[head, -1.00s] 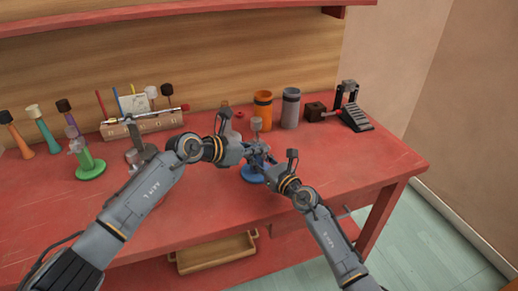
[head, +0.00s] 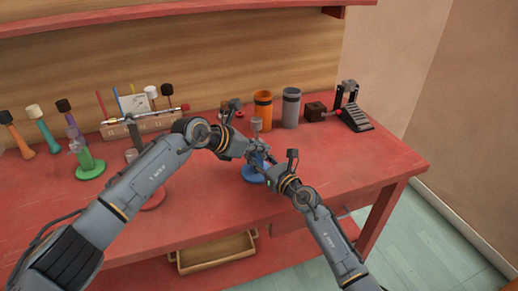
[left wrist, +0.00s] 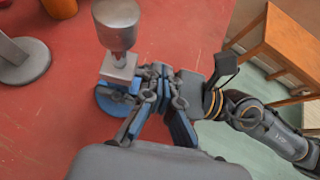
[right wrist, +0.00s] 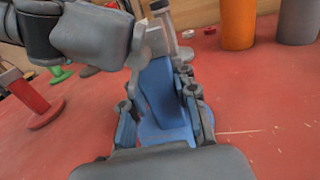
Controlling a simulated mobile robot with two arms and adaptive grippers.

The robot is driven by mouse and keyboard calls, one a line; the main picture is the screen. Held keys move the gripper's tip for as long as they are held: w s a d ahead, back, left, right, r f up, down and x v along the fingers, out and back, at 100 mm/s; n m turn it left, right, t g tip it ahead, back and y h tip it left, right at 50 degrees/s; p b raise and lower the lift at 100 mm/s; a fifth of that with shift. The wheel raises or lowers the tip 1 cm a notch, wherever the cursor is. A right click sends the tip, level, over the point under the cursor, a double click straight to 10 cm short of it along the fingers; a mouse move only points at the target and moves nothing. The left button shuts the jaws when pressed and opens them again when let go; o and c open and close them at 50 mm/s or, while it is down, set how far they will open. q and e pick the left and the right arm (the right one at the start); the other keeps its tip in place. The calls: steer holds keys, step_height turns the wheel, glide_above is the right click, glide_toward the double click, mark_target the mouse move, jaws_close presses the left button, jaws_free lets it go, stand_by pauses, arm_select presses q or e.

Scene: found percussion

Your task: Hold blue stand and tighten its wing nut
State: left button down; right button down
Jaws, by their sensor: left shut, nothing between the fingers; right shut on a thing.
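The blue stand stands upright on the red bench; its round blue base (head: 252,174) shows below the grippers in the head view. Its blue body (right wrist: 165,100) lies between the fingers of my right gripper (right wrist: 162,108), which is shut on it. A grey block (left wrist: 118,68) and a grey cylindrical head (left wrist: 115,22) top it in the left wrist view. My left gripper (left wrist: 158,80) is shut and empty, its fingertips close beside the top of the stand. I cannot make out the wing nut; the fingers crowd that spot.
An orange cup (head: 263,110) and a grey cup (head: 290,108) stand behind the blue stand, with a black pedal (head: 354,117) farther right. A green stand (head: 89,168), a red stand (right wrist: 40,115) and a wooden tool rack (head: 142,127) are left. The bench's right front is clear.

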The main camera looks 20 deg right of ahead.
arm_select(q)
steer(key=shift+w+d+r+y, duration=0.25)
steer(key=shift+d+r+y, duration=0.15)
steer(key=shift+d+y, duration=0.3)
steer(key=shift+w+d, duration=0.1)
steer(key=shift+d, duration=0.4)
steer(key=shift+w+d+f, duration=0.1)
steer(key=shift+d, duration=0.1)
stand_by(0.9)
